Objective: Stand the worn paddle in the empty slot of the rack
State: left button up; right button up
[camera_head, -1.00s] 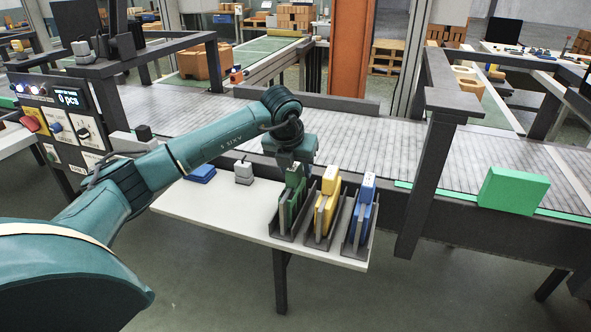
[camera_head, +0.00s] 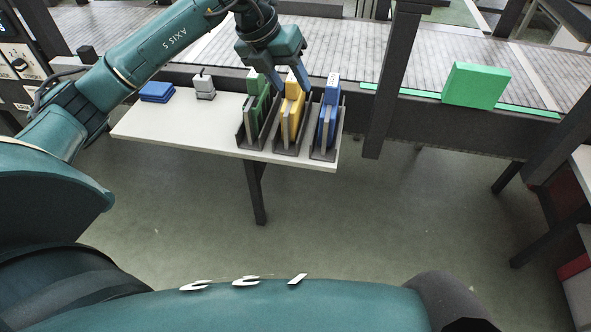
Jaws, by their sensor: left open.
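A dark rack of three holders (camera_head: 284,152) stands at the right end of a white side table. A green paddle-like piece (camera_head: 257,112), a yellow one (camera_head: 291,115) and a blue one (camera_head: 328,121) stand upright in it, each with a greyish plate beside it. I cannot tell which piece is the worn paddle, and no empty slot is clear. My left gripper (camera_head: 290,84) is open, pointing down, its fingers on either side of the yellow piece's top. Whether they touch it I cannot tell. My right gripper is out of view.
A flat blue block (camera_head: 157,91) and a small grey object with a knob (camera_head: 204,86) sit on the white table (camera_head: 180,125), which has bare room in front of them. A conveyor (camera_head: 340,50) runs behind. A dark post (camera_head: 393,90) and a green box (camera_head: 476,85) are to the right.

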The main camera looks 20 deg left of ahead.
pick_arm(q)
jog(key=s+d+n+t+h, duration=0.1)
jog(key=s+d+n+h, duration=0.1)
jog(key=s+d+h, duration=0.35)
jog(key=s+d+n+h, duration=0.2)
jog(key=d+h, duration=0.4)
jog(key=d, duration=0.3)
jog(key=s+d+n+t+h, duration=0.1)
jog(key=s+d+n+h, duration=0.1)
jog(key=s+d+h, duration=0.4)
jog(key=w+a+f+n+t+y, duration=0.2)
jog(key=f+n+t+y, duration=0.3)
jog(key=n, duration=0.4)
jog(key=w+a+f+n+t+y, duration=0.1)
jog(key=a+f+n+t+y, duration=0.2)
jog(key=n+t+y, duration=0.35)
jog(key=s+a+f+n+g+y, duration=0.1)
jog(key=s+f+n+g+y, duration=0.1)
jog(key=s+f+n, duration=0.3)
jog(key=s+a+f+n+g+y, duration=0.2)
jog(key=s+f+n, duration=0.3)
jog(key=f, duration=0.5)
jog(key=shift+s+n+g+y, duration=0.4)
jog(key=shift+n+g, duration=0.35)
jog(key=shift+n, duration=0.2)
jog(key=shift+a+f, duration=0.1)
